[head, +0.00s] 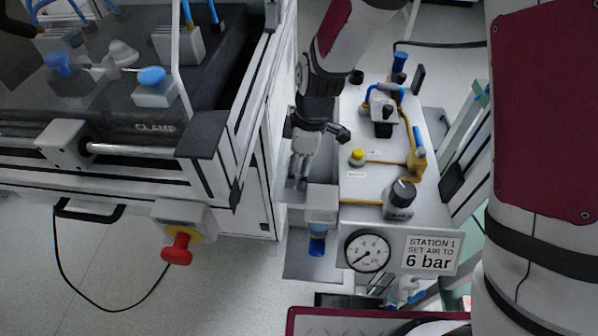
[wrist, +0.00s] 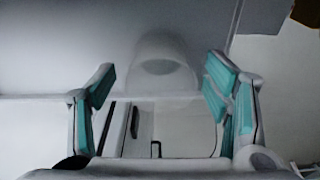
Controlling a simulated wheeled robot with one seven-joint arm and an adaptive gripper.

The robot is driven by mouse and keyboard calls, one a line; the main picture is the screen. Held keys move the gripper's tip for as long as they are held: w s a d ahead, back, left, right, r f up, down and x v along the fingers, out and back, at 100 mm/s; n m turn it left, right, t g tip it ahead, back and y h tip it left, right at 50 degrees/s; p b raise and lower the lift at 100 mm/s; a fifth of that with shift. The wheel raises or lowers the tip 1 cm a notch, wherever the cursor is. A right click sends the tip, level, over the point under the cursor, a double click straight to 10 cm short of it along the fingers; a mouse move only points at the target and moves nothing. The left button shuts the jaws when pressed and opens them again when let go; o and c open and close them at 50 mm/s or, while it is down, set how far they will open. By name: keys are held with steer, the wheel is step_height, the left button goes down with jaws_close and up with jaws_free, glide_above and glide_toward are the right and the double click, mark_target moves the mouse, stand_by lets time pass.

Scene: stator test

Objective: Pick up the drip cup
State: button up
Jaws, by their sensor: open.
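A pale, rounded cup-like thing, which looks like the drip cup (wrist: 162,48), shows at the top centre of the wrist view, with a grey oval at its lower end. It sits against a grey surface, past and between my fingertips. My gripper (wrist: 160,72) is open, with one teal-padded finger on each side and nothing clasped between them. In the head view my gripper (head: 299,178) points down beside the left edge of the air panel. I cannot make out the drip cup in the head view.
The grey air panel (head: 375,180) carries a black knob (head: 403,193), a yellow button (head: 357,156) and a gauge (head: 368,251). A blue-ended filter bowl (head: 317,240) hangs close to my gripper. The clamp bench (head: 120,110) with a red stop button (head: 177,250) stands left.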

steer(key=c, duration=1.1)
steer(key=shift+r, duration=0.15)
step_height(320, 180, up, 18)
steer(key=p, duration=0.9)
steer(key=s+d+r+m+p, duration=0.1)
steer(key=d+r+m+p, duration=0.1)
steer(key=d+m+p, duration=0.3)
steer(key=s+d+r+m+t+h+p, duration=0.1)
steer(key=s+d+r+m+p, duration=0.1)
steer(key=d+m+p, duration=0.3)
steer(key=s+d+r+m+p, duration=0.1)
steer(key=d+m+p, duration=0.5)
steer(key=d, duration=0.6)
steer(key=shift+s+r+m+t+h, duration=0.15)
steer(key=shift+r+m+t+h, duration=0.35)
steer(key=shift+r, duration=0.4)
